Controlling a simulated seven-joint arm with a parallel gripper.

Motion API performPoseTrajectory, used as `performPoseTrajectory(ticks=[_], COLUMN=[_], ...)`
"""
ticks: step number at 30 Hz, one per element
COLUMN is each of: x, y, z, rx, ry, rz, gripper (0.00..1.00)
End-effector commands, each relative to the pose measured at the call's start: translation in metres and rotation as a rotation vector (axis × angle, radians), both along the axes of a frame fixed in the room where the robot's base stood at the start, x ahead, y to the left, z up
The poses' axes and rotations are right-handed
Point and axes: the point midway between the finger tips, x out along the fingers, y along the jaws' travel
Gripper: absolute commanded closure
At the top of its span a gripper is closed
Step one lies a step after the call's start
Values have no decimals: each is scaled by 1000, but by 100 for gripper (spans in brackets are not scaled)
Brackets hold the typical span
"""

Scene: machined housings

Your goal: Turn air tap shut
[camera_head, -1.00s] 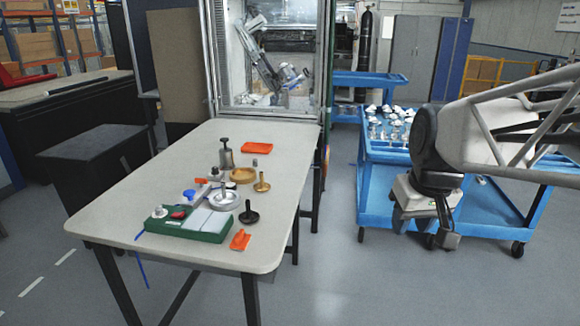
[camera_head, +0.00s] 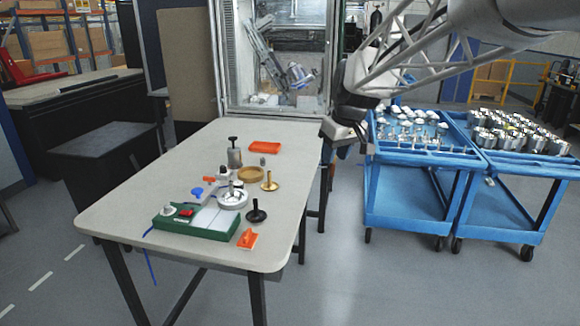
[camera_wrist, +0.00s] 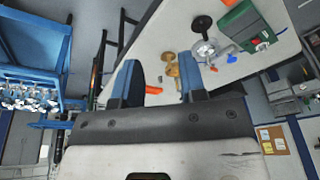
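A small tap-like part with a blue handle (camera_head: 197,192) sits on the table behind the green box; I cannot tell its setting. The blue handle also shows small in the wrist view (camera_wrist: 232,59). The green box (camera_head: 213,232) carries a red knob (camera_head: 186,212), a white knob and pale plates, with a blue hose hanging at its left. My gripper (camera_wrist: 160,76) is open and empty. In the head view it hangs beyond the table's right edge, clear of everything on the table.
The table (camera_head: 125,200) also holds a round metal dish (camera_head: 232,200), a wooden ring (camera_head: 250,174), brass and black stemmed parts, a grey cylinder (camera_head: 234,157) and orange trays (camera_head: 265,147). Blue carts (camera_head: 420,158) with metal parts stand right. The table's far left is clear.

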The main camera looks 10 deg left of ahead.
Motion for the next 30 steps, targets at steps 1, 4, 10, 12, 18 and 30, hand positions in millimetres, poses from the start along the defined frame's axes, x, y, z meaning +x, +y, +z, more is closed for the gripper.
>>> performPoseTrajectory(ticks=[1,4,10,12,18,30], x=[10,28,62,74,103,150], y=[12,34,80,97,147,252], z=[-2,-5,-13,-16,-30,-66], rx=[2,8,16,21,32,56], ry=[-1,-3,-11,-14,-22,-42], rz=[23,71,165,199,293,481], gripper=[62,62,62,62,62,62])
